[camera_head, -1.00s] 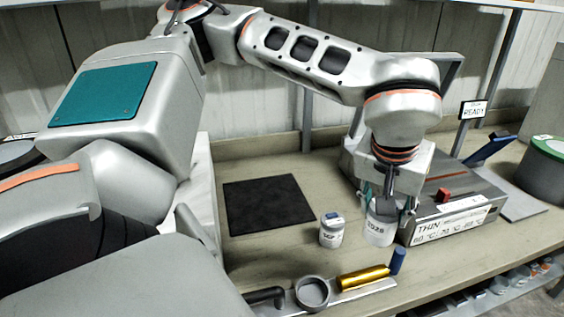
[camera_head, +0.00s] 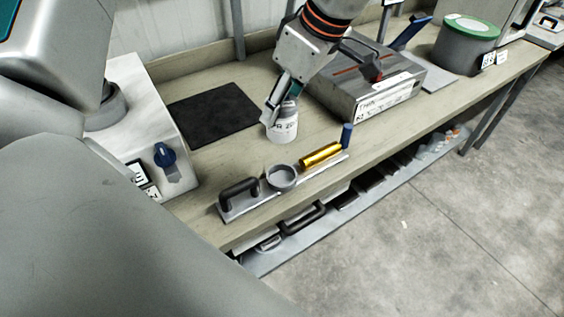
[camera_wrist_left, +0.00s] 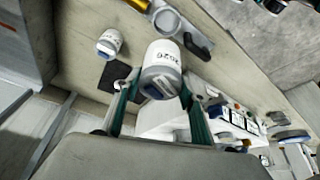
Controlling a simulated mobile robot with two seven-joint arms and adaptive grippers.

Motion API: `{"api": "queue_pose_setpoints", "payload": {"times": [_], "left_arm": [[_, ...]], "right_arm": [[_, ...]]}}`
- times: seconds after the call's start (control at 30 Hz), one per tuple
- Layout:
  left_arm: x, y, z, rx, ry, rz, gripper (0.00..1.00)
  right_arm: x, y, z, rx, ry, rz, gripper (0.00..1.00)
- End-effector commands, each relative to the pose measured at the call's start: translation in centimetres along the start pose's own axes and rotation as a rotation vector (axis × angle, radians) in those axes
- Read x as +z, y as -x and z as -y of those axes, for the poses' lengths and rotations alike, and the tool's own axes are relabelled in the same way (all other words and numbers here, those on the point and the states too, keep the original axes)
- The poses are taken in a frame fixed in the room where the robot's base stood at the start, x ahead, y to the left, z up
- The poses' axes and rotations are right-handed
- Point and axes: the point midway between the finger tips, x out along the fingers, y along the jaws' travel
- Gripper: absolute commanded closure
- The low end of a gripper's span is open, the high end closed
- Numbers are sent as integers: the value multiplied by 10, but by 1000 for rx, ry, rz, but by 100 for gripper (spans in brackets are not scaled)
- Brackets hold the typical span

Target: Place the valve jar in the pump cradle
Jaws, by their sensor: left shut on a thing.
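My left gripper (camera_head: 284,95) is shut on a white jar (camera_head: 282,127) with a dark-print label, held upright near the ring fixture. In the left wrist view the held jar (camera_wrist_left: 163,60) shows its grey-blue lid between the fingers (camera_wrist_left: 155,95). The pump cradle appears to be the metal plate with an empty grey ring (camera_head: 281,178), a black handle (camera_head: 238,190), a brass cylinder (camera_head: 321,155) and a blue post (camera_head: 346,136). The jar is behind the ring and apart from it; its height above the bench is unclear. My right gripper is out of view.
A second white jar (camera_wrist_left: 110,42) stands beside the held one in the wrist view; it does not show in the head view. A black mat (camera_head: 213,113) lies behind left. A metal box (camera_head: 372,108) stands right, a blue-knobbed box (camera_head: 140,120) left. The bench's front edge is close.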

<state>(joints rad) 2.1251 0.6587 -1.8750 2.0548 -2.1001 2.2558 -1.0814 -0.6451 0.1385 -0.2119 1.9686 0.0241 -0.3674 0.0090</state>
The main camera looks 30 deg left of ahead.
Motion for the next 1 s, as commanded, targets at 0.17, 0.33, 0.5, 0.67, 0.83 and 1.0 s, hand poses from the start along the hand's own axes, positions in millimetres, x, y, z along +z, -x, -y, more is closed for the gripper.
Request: {"api": "queue_pose_setpoints", "payload": {"times": [0.17,0.33,0.5,0.67,0.83,1.0], "left_arm": [[19,-44,1,-5,-6,1,83],[33,-78,1,-3,-6,1,83],[41,-97,0,1,-4,1,83],[44,-104,0,1,-4,1,83],[52,-126,1,-2,-6,1,83],[58,-140,0,2,-4,1,83]], "right_arm": [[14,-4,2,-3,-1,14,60],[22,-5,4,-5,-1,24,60],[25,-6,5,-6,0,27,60],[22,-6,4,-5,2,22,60],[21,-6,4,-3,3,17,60],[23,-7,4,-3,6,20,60]]}}
